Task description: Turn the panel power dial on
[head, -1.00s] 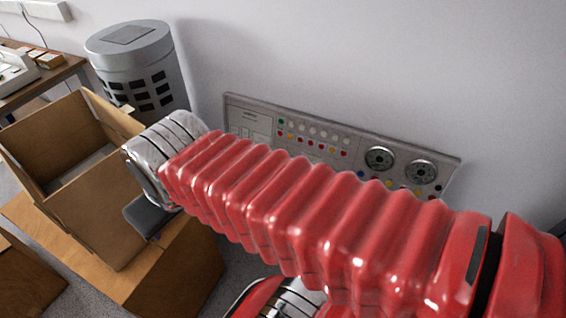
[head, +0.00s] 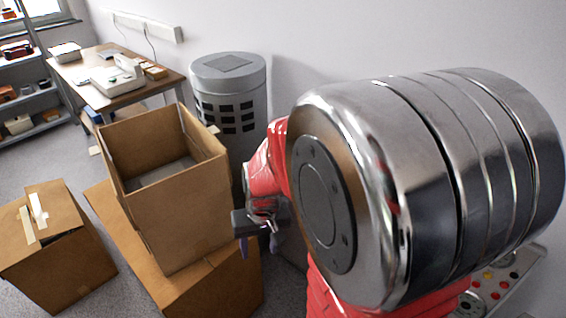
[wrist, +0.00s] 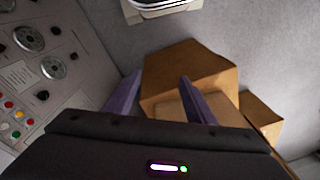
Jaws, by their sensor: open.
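The grey control panel (wrist: 40,110) shows at the left of the wrist view. It bears two round graduated dials, an upper one (wrist: 28,38) and a lower one (wrist: 53,67), with small black knobs and coloured buttons around them. I cannot tell which is the power dial. In the head view only the panel's right end (head: 510,272) shows; my arm hides the rest. My gripper (wrist: 160,76) is open and empty, its two purple fingers pointing at cardboard, with the panel off to their left. In the head view it (head: 258,246) hangs beside the open box, apart from the panel.
An open cardboard box (head: 175,220) stands on another box, left of my gripper. A closed box (head: 55,245) is on the floor further left. A grey perforated cylinder (head: 230,85) stands by the wall. A desk (head: 120,98) and shelves are at the far left.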

